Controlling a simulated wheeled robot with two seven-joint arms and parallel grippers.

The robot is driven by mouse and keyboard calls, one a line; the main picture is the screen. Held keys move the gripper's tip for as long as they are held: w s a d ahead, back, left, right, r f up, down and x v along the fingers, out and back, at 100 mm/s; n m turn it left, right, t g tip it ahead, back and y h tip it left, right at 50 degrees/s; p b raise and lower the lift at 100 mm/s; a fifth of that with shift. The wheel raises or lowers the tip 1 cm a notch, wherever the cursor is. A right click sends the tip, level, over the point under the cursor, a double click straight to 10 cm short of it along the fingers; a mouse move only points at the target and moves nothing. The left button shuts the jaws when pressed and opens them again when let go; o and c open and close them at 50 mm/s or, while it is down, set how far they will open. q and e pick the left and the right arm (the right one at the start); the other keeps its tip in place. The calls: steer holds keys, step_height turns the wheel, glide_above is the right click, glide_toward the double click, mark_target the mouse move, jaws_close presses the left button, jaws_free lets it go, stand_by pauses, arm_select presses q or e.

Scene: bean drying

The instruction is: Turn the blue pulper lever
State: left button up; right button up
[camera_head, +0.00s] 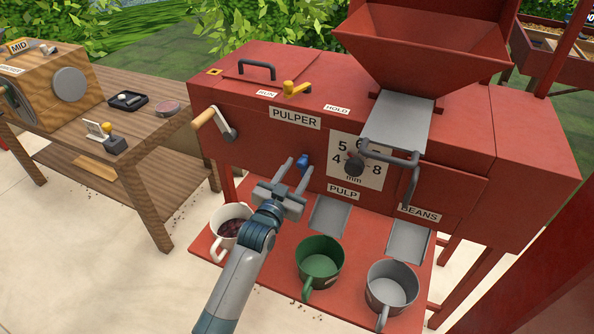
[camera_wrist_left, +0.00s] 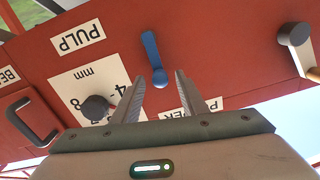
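The red pulper (camera_head: 255,135) stands in front of me with a "PULPER" label on its front. Its small blue lever (camera_head: 304,161) sits below that label, partly hidden by a finger in the head view. In the upside-down left wrist view the blue lever (camera_wrist_left: 151,52) runs from its round pivot toward the "PULP" label side, so it hangs down. My left gripper (camera_head: 297,168) points at the lever with its fingers apart. In the wrist view the left gripper (camera_wrist_left: 160,80) is open, its fingertips on either side of the pivot end. Contact cannot be told. My right gripper is not in view.
A dial (camera_head: 354,164) with numbers is right of the lever. A wooden-handled crank (camera_head: 211,121) is to its left. A grey bar handle (camera_head: 400,160) sticks out farther right. A white mug (camera_head: 219,243), green mug (camera_head: 330,250) and grey mug (camera_head: 391,286) stand on the shelf below.

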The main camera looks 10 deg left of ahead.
arm_select(q)
jaws_close()
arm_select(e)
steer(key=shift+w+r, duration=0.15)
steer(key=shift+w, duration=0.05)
